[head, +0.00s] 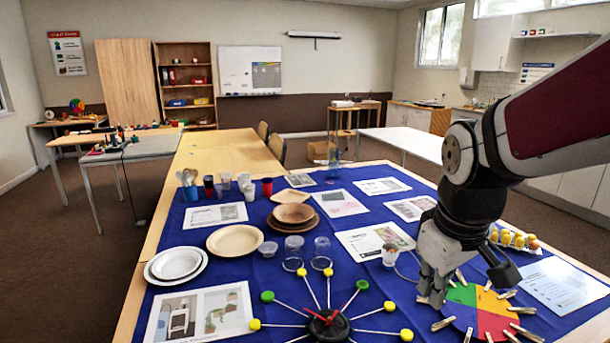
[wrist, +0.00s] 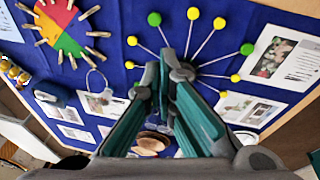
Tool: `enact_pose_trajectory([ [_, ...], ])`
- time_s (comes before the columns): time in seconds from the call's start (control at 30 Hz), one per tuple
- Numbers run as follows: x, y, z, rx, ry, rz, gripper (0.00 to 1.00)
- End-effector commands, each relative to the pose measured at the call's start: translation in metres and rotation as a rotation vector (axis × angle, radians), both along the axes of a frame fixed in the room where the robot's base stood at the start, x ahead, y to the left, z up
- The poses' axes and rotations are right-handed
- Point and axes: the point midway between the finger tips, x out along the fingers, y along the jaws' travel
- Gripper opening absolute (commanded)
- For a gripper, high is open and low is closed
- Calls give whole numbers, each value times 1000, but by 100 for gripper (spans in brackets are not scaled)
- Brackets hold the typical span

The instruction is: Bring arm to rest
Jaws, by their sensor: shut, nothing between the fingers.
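My arm (head: 462,215) reaches in from the right over the blue-clothed table. My gripper (head: 432,298) points down at the table's right part, beside the coloured wheel with clothespins (head: 468,296). In the wrist view my gripper (wrist: 160,65) has its green fingers together and nothing between them. The spoked piece with yellow and green balls (head: 328,325) lies left of the gripper in the head view; in the wrist view it shows beyond the fingertips (wrist: 208,30). The height of the fingertips above the cloth is hard to tell.
The blue cloth (head: 255,290) carries plates (head: 175,264), brown bowls (head: 292,214), clear cups (head: 321,248), printed sheets (head: 198,315) and a small cup (head: 390,254) left of my gripper. A tray of yellow and orange balls (head: 513,239) stands behind the wheel. The air above the table's left part is free.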

Motion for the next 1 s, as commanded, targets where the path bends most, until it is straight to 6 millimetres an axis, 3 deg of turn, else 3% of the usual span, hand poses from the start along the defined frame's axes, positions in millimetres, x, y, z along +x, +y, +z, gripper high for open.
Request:
enact_pose_trajectory([
  [0.03,-21,1,16,1,-21,-39,0],
  [0.2,-84,3,46,40,-73,-188,0],
  [0.43,-150,4,62,131,-119,-346,0],
  [0.63,-172,4,63,174,-129,-401,0],
  [1.0,-173,4,62,178,-130,-406,0],
])
